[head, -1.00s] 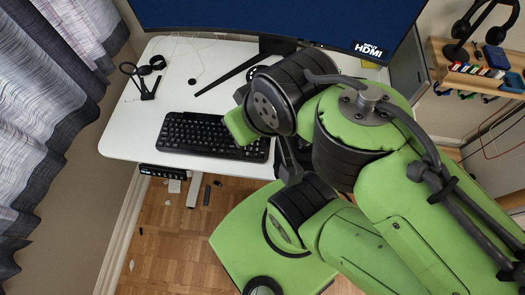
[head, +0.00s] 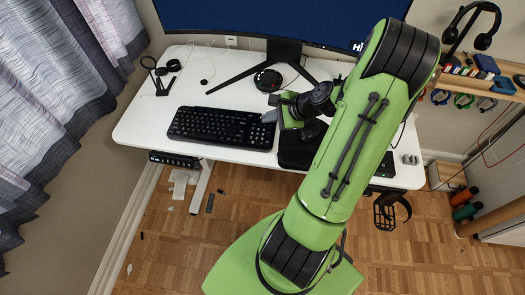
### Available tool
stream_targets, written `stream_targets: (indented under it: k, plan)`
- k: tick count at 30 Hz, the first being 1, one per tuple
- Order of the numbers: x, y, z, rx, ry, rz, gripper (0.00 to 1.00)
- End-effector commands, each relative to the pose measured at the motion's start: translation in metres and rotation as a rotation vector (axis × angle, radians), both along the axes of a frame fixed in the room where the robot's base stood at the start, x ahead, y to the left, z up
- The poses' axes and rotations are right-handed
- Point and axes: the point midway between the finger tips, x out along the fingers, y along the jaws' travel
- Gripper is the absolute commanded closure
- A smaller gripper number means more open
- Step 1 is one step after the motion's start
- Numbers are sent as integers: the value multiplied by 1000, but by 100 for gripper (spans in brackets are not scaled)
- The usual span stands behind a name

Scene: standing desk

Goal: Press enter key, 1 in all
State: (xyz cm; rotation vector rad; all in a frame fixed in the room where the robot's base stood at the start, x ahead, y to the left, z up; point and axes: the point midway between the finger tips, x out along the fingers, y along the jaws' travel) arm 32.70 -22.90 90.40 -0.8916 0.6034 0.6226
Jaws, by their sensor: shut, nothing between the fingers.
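The black keyboard (head: 215,126) lies on the white desk (head: 150,122), left of my arm. Its enter key is too small to make out in this view. My gripper (head: 268,116) is shut and empty. Its grey fingertips point left at the right end of the keyboard, on the number pad side. I cannot tell whether they touch the keys or hover above them.
A monitor (head: 270,20) stands at the back on a black stand (head: 284,52). A round black object (head: 267,79) lies behind the keyboard. A black case (head: 297,150) lies right of the keyboard. Headphones (head: 478,25) hang at the upper right. The desk's left part is mostly clear.

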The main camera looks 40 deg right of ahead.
Motion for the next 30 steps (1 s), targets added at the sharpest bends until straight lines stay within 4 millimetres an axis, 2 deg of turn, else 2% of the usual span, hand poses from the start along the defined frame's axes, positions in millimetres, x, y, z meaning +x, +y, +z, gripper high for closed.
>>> stream_targets:
  k: [14,30]
  plan:
    - [-1,-3,-7,19,-5,-24,100]
    - [-1,-3,-78,19,-4,-22,100]
